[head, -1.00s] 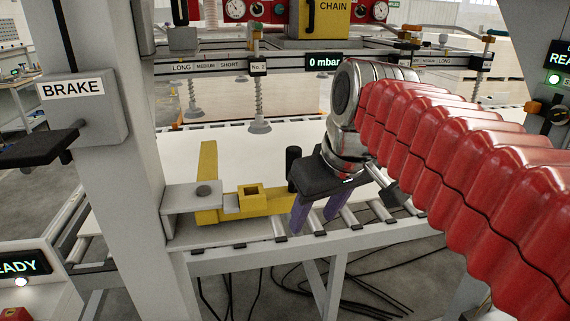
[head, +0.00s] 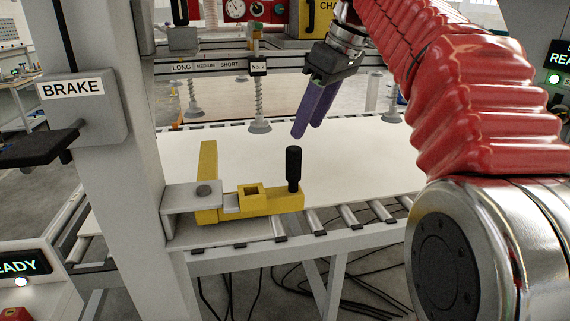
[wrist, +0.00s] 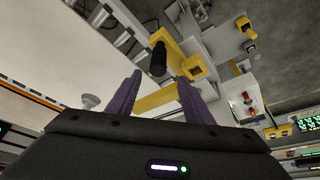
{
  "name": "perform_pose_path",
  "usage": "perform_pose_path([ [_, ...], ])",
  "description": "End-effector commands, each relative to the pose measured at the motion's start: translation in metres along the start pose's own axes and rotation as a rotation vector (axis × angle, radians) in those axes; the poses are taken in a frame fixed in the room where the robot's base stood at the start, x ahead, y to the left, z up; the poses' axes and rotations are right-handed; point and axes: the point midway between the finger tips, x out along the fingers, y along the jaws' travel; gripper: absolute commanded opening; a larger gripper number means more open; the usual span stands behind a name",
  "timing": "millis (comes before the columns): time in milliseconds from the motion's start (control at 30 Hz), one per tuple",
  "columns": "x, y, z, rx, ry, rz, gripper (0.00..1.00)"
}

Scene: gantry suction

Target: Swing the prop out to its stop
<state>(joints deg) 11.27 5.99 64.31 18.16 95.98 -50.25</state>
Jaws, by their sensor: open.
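The prop is a yellow arm (head: 270,203) with a square socket and a black upright handle (head: 294,168) at its right end. It joins a grey bracket (head: 178,198) on the post, and a yellow piece (head: 208,165) sticks up and back from there. My gripper (head: 305,133), with purple fingers, is open and empty, above and behind the handle, apart from it. In the wrist view the black handle (wrist: 158,60) shows beyond my fingers (wrist: 158,85), between their lines, with the yellow arm (wrist: 182,62) beside it.
A white panel (head: 350,150) lies on the roller conveyor behind the prop. Suction cups (head: 260,126) hang from the gantry beam over it. The grey post (head: 110,150) with the BRAKE box (head: 83,105) stands at left. Cables lie on the floor below.

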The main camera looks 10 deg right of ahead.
Motion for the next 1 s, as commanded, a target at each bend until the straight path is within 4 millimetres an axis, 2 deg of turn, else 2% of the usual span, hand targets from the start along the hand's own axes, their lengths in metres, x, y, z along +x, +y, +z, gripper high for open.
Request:
perform_pose_path([
  [100, -0.002, 0.005, -0.004, -0.025, 0.002, -0.01, 0.46],
  [567, -0.001, 0.006, -0.004, -0.031, 0.002, -0.011, 0.46],
  [767, 0.011, 0.005, -0.004, -0.03, 0.001, -0.013, 0.46],
  [1000, 0.043, 0.004, -0.004, -0.031, 0.001, -0.013, 0.46],
])
